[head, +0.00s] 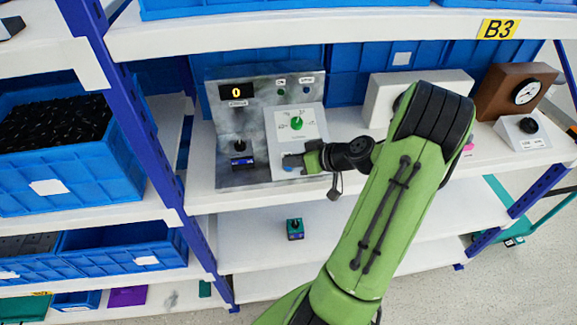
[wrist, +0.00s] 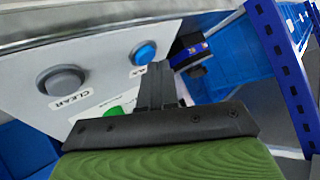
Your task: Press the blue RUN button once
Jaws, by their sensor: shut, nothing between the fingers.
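A round blue button (wrist: 145,52) sits on a pale panel in the wrist view, with a partly hidden label beside it. My gripper (wrist: 158,72) is shut and empty, its fingertips beside the blue button in the picture. I cannot tell whether they touch it. A grey button (wrist: 62,80) marked CLEAR is on the same panel, with a green knob (wrist: 125,105) partly behind the fingers. In the head view, my gripper (head: 292,160) is at the lower part of the white panel (head: 313,118), below the green knob (head: 296,123), and covers much of the button area.
The grey console (head: 260,98) has a display (head: 236,92) reading 0. A small black and blue device (head: 242,160) stands left of the gripper. A white box (head: 381,98) and a brown gauge box (head: 500,92) stand to the right. A shelf board (head: 340,40) runs above.

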